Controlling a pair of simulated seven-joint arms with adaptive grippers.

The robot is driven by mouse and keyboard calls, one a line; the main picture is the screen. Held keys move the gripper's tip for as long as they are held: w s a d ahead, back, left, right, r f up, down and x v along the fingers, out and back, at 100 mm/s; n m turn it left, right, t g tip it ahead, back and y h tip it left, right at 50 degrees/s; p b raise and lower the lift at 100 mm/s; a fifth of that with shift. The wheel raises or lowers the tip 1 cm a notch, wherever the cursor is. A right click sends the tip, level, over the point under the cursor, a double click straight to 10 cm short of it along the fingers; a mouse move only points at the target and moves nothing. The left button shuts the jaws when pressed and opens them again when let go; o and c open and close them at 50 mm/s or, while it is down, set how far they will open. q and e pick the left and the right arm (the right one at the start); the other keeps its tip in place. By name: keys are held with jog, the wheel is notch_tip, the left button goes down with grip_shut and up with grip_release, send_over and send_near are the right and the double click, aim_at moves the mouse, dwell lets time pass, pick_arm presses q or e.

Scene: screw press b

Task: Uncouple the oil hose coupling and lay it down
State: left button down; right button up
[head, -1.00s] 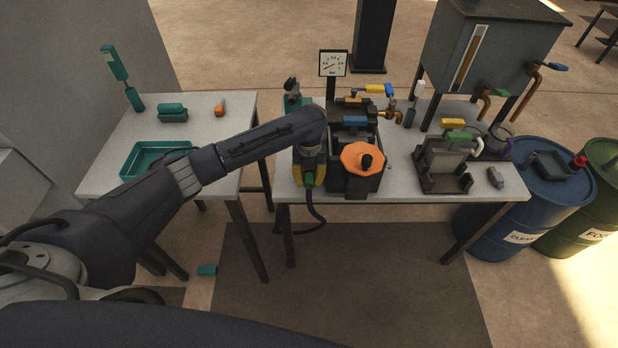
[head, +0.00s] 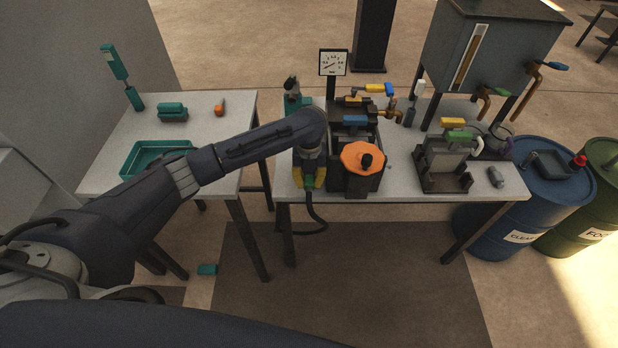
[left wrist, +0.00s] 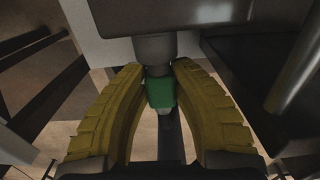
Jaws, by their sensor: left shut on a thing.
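The oil hose coupling is a green sleeve (left wrist: 161,92) in the left wrist view, with a grey cylindrical fitting (left wrist: 155,50) directly above it and the hose below. My left gripper (head: 308,184) is at the left side of the screw press (head: 358,182), near the table's front edge. Its yellow fingers are shut on the green coupling, one on each side. In the head view the coupling is mostly hidden by the gripper. The black hose (head: 314,212) hangs from there and curls under the table. My right gripper is not in view.
The press has an orange handwheel (head: 362,157) close right of my gripper. A gauge (head: 333,63) stands behind. The left table (head: 225,150) holds a green tray (head: 137,172) and has bare surface. A gap separates the two tables.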

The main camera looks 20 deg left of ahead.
aim_at(309, 190)
pick_arm(q)
jog(key=shift+s+d, duration=0.25)
jog(key=shift+s, duration=0.75)
jog(key=shift+s+d, duration=0.2)
jog(key=shift+s, duration=0.35)
jog(key=shift+s+d, duration=0.15)
jog(key=shift+s, duration=0.35)
